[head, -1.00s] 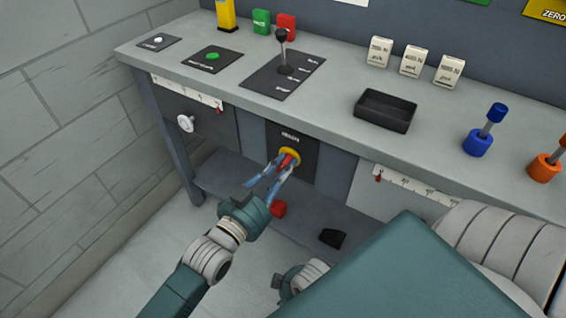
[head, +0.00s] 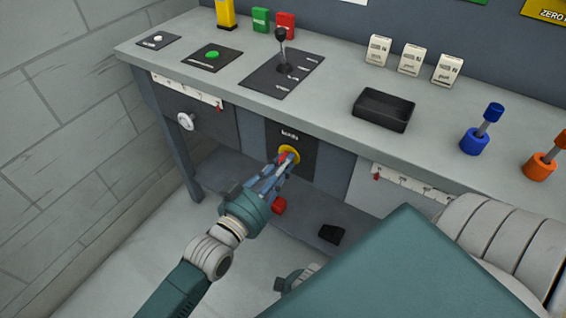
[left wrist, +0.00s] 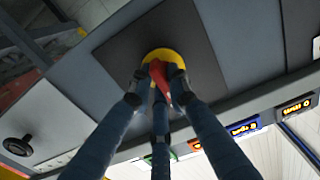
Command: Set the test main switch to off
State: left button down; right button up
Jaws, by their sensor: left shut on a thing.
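The main switch has a yellow round base (head: 290,152) and a red handle. It sits on a dark panel (head: 306,148) on the front of the bench, below a label that seems to read MAIN. In the left wrist view the yellow base (left wrist: 161,55) and the red handle (left wrist: 160,76) show between the fingers. My left gripper (head: 280,168) is at the switch, its fingers shut on the red handle, which they partly hide. The switch's position marks cannot be read. My right gripper does not show clearly; only a part of that arm shows at the bottom.
A drawer with a white knob (head: 186,121) is left of the panel. A black lever (head: 282,50), a green button (head: 212,54) and a black tray (head: 385,109) are on the bench top. A red block (head: 278,205) and a black block (head: 331,234) lie on the lower shelf.

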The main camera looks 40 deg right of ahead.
pick_arm(q)
jog(key=shift+f, duration=0.1)
jog(key=c, duration=1.7)
grip_release()
jog(key=shift+o, duration=0.2)
jog(key=v, duration=1.2)
